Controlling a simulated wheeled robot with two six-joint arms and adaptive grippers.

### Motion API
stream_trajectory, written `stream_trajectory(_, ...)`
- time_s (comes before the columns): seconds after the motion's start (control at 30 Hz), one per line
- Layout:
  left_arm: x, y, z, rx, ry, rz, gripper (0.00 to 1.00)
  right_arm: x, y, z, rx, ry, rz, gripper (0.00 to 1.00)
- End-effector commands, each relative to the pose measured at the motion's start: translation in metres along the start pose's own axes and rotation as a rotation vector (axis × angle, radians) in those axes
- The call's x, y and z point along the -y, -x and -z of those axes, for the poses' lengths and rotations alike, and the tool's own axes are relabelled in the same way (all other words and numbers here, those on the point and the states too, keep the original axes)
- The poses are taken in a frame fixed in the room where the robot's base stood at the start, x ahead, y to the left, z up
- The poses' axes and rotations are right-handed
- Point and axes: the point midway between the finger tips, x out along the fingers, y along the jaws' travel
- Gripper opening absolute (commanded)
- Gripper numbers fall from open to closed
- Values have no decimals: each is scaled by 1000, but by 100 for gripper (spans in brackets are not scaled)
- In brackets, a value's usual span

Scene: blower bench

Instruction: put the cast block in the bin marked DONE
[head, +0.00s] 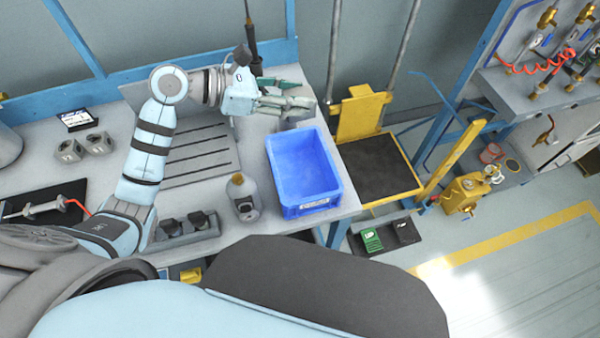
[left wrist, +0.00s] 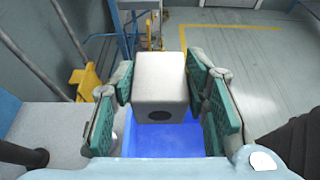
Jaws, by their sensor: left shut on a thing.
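My left gripper (head: 300,104) is shut on a grey cast block, with the arm reaching over the back of the bench. In the left wrist view the block (left wrist: 160,78) sits between the two green-padded fingers (left wrist: 160,92), with a dark round hole in its near face. My right gripper is not in view.
Two similar grey blocks (head: 97,143) sit at the bench's left. A bottle (head: 243,197) stands left of the bin, near a dark-switched box (head: 190,230). A yellow-framed platform (head: 375,168) is right of the bench.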

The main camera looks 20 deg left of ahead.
Motion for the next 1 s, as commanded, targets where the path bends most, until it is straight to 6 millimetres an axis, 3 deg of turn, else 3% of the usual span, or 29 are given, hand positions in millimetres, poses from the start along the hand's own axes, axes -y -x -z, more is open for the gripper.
stream_trajectory(0.3,2,-44,107,-2,7,5,1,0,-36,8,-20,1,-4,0)
stream_trajectory(0.4,2,-54,129,-1,4,4,1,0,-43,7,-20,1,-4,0)
stream_trajectory(0.7,1,-72,175,-1,1,3,1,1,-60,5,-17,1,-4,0)
stream_trajectory(1.0,1,-73,177,-1,0,2,1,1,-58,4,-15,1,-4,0)
